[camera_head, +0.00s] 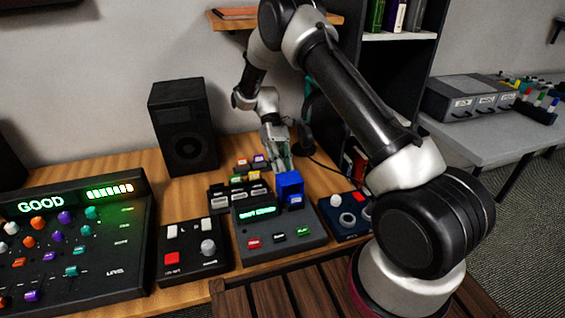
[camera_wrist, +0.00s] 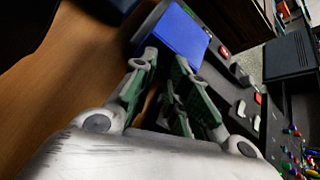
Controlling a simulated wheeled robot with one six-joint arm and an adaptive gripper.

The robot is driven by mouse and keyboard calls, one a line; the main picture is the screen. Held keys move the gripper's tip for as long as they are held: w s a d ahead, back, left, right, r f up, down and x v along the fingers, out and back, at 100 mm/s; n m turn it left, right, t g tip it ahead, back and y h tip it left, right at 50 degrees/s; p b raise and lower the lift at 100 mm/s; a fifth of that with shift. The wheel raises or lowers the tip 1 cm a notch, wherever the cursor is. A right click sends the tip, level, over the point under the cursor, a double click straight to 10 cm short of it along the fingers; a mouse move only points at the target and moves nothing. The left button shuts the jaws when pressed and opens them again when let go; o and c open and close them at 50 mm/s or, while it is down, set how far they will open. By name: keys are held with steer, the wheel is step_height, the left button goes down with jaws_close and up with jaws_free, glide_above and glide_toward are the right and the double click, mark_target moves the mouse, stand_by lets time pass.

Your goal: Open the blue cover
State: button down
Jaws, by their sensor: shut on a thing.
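The blue cover (camera_head: 290,186) stands raised at the back right of a dark grey device (camera_head: 278,235) with a green display and several small switches. It also shows in the wrist view (camera_wrist: 180,32), just beyond the fingertips. My gripper (camera_head: 279,165) reaches down from behind the device and meets the cover's back left side. In the wrist view my gripper (camera_wrist: 166,59) is shut on the cover's near edge. What lies under the cover is hidden.
A control box with a red button (camera_head: 172,258) stands to the left, and a dark blue box (camera_head: 345,216) stands close on the right. A mixer panel (camera_head: 75,245) reads GOOD. A black speaker (camera_head: 183,128) stands behind. Bare wood shows near the speaker.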

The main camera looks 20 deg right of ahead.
steer(key=shift+s+f, duration=0.15)
steer(key=shift+f, duration=0.7)
steer(key=c, duration=1.3)
jaws_free()
steer(key=shift+c, duration=0.2)
steer(key=shift+a, duration=0.1)
steer(key=v, duration=1.2)
